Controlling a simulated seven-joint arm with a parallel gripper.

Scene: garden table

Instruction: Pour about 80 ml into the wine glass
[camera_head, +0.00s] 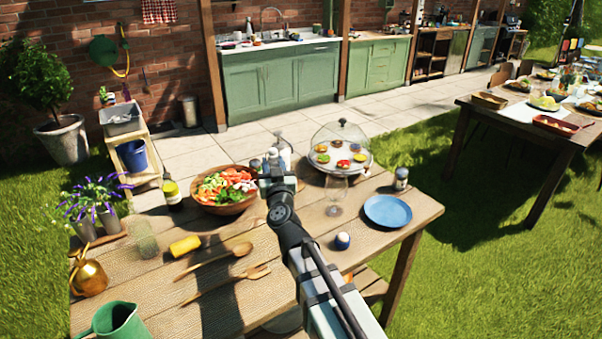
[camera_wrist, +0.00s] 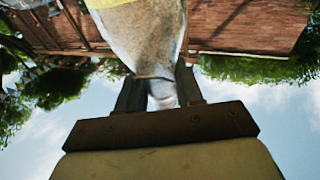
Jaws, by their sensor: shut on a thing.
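The wine glass (camera_head: 335,190) stands upright and clear on the wooden table, right of my gripper and in front of the glass dome. My gripper (camera_head: 275,170) is above the table, beside the salad bowl. In the wrist view my gripper (camera_wrist: 160,92) is shut on a pale, see-through vessel (camera_wrist: 145,40), with its narrow part between the fingers. In the head view only a bit of the vessel (camera_head: 285,150) shows behind my gripper. Its contents and its mouth cannot be made out.
A salad bowl (camera_head: 222,207) is left of my gripper, and a domed stand with small cakes (camera_head: 340,147) is behind the wine glass. A blue plate (camera_head: 387,211), a small dark bottle (camera_head: 401,179) and a blue-and-white pot (camera_head: 342,241) are on the right. Wooden utensils (camera_head: 215,262) lie at front left.

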